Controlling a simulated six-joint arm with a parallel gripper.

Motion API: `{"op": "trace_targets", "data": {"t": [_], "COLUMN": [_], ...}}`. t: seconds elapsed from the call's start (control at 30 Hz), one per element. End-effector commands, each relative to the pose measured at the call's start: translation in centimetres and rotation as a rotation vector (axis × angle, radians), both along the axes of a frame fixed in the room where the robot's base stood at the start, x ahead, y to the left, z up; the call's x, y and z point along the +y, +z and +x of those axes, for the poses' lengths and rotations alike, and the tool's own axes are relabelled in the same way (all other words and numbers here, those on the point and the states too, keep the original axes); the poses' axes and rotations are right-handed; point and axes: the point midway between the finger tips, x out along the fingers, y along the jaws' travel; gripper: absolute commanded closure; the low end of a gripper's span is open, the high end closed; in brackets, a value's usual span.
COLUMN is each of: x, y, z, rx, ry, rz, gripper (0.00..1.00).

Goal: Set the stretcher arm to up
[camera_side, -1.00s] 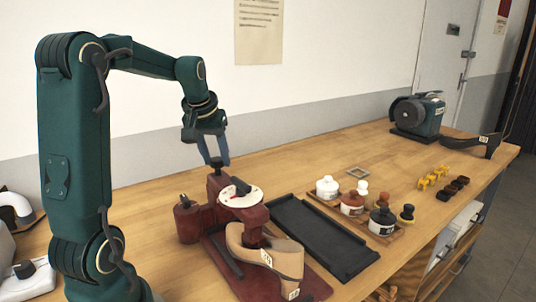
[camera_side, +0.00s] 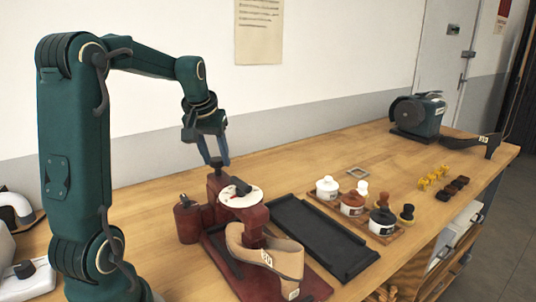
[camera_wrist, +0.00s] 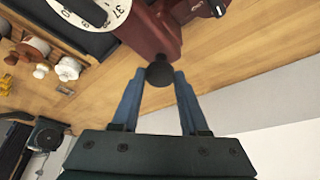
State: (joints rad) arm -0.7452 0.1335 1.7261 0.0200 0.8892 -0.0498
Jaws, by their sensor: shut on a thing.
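The dark red shoe stretcher (camera_side: 250,214) stands on the bench with a white numbered dial (camera_side: 240,197) on it. A tan shoe (camera_side: 262,254) is fitted on its front. A black round knob (camera_side: 217,161) tops the stretcher's rear part, which I take to be the arm. My gripper (camera_side: 219,158) points down with its blue fingers on either side of this knob, shut on it. In the wrist view the knob (camera_wrist: 159,73) sits between the fingertips (camera_wrist: 160,80), and part of the dial (camera_wrist: 92,10) shows. I cannot read the arm's setting.
A black tray (camera_side: 318,236) lies right of the stretcher. Beyond it is a wooden rack with white, brown and black jars (camera_side: 352,203). Yellow and dark small pieces (camera_side: 433,177), a green machine (camera_side: 418,115) and a dark shoe (camera_side: 472,143) stand farther right.

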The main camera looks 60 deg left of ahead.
Motion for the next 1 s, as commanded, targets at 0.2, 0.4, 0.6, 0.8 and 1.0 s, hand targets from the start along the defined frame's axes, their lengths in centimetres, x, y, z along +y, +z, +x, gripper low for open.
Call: {"op": "trace_targets", "data": {"t": [0.2, 0.4, 0.6, 0.8, 1.0], "x": [0.0, 0.1, 0.2, 0.2, 0.2], "y": [0.0, 0.5, 3.6, 6.8, 9.2], "z": [0.0, 0.0, 0.2, 0.2, 0.2], "rx": [0.001, -0.001, -0.005, -0.006, -0.005], "ry": [0.000, 0.000, 0.000, 0.000, 0.001], "rz": [-0.001, 0.001, 0.005, 0.006, 0.005], "gripper": [1.00, 1.00, 1.00, 1.00, 1.00]}}
